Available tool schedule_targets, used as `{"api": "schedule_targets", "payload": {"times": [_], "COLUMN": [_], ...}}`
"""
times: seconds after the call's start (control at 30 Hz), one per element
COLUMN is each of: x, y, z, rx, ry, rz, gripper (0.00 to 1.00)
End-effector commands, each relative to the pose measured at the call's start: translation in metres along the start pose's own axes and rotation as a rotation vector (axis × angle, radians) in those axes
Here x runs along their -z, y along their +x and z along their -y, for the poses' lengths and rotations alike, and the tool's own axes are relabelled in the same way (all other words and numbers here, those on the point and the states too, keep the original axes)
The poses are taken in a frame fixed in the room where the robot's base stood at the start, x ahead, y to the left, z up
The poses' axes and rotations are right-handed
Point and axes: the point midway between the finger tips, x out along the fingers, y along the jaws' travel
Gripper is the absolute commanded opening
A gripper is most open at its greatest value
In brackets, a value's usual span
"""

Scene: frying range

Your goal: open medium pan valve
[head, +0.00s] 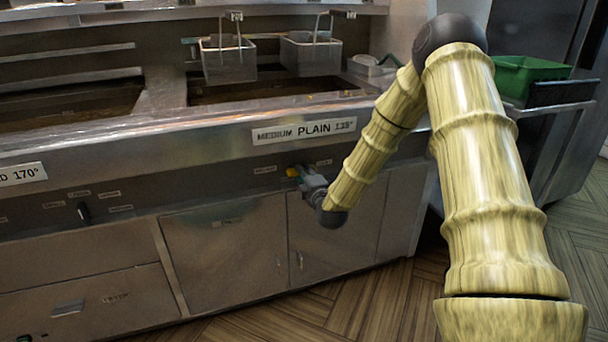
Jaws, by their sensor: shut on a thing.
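Small labels (265,169) sit on the panel on either side of the gripper.
Two wire baskets (229,62) hang over the pan behind the counter edge. Cabinet doors (225,245) are below the panel. A dark knob (84,211) is at the left. A green crate (532,72) stands at the right. Wooden floor (385,300) is clear in front.

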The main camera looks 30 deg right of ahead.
Motion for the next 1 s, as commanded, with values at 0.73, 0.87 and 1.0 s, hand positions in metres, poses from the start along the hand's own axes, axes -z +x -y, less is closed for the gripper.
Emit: {"api": "schedule_targets", "payload": {"times": [0.73, 0.87, 1.0], "x": [0.0003, 0.0003, 0.0001], "y": [-0.0006, -0.0006, -0.0007], "z": [-0.0008, -0.0008, -0.0003], "rx": [0.002, 0.003, 0.003], "ry": [0.555, 0.68, 0.813], "rz": [0.0, 0.0, 0.001], "gripper": [0.0, 0.0, 0.0]}}
